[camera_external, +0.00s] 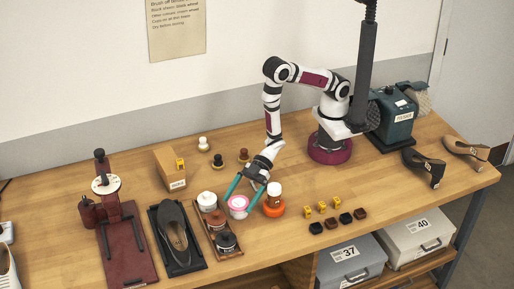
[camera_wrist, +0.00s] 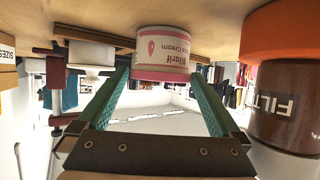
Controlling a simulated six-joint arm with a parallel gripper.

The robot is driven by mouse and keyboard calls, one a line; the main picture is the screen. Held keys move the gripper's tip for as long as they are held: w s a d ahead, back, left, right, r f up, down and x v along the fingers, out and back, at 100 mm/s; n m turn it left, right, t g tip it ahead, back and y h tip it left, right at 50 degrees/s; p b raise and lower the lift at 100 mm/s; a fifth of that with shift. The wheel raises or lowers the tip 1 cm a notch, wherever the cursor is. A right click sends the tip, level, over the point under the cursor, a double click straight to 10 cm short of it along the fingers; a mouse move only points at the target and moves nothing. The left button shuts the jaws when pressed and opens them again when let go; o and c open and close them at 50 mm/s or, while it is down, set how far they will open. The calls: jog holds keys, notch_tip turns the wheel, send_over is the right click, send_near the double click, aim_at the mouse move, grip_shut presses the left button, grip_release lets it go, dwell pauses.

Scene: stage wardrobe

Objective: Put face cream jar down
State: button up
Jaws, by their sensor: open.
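The face cream jar (camera_external: 238,203) is a small white and pink jar standing upright on the wooden table. In the wrist view, which is upside down, the jar (camera_wrist: 163,50) shows its printed label and its base appears to meet the table. My gripper (camera_external: 240,203) has its two teal fingers spread, one on each side of the jar. In the wrist view the open fingers (camera_wrist: 161,74) have the jar between their tips, with small gaps visible. The jar's far side is hidden.
A brown bottle with an orange base (camera_external: 274,207) stands close right of the jar. A wooden tray (camera_external: 229,254) with several jars is close left. A shoe on a dark tray (camera_external: 183,265) is further left. Small yellow and dark blocks (camera_external: 316,227) lie to the right.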

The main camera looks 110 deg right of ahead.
aim_at(238, 203)
jog(key=v, duration=0.3)
jog(key=shift+s+d+r, duration=0.1)
jog(key=shift+s+d, duration=0.05)
jog(key=shift+s, duration=0.05)
jog(key=w+d+r+m+g+h, duration=0.1)
jog(key=d+r+m+h, duration=0.35)
jog(key=d, duration=0.25)
jog(key=s+d+r+m+g+h, duration=0.35)
jog(key=s+d+r, duration=0.25)
jog(key=s, duration=0.2)
jog(key=s+r+m+g+y, duration=0.1)
jog(key=s+r+m+g, duration=0.1)
jog(key=s, duration=0.8)
jog(key=s+r+m+g+y, duration=0.1)
jog(key=s+r+g, duration=0.3)
jog(key=s, duration=0.6)
jog(key=shift+a+r+m+y, duration=0.35)
jog(key=shift+r+m, duration=0.2)
jog(key=shift+m, duration=0.15)
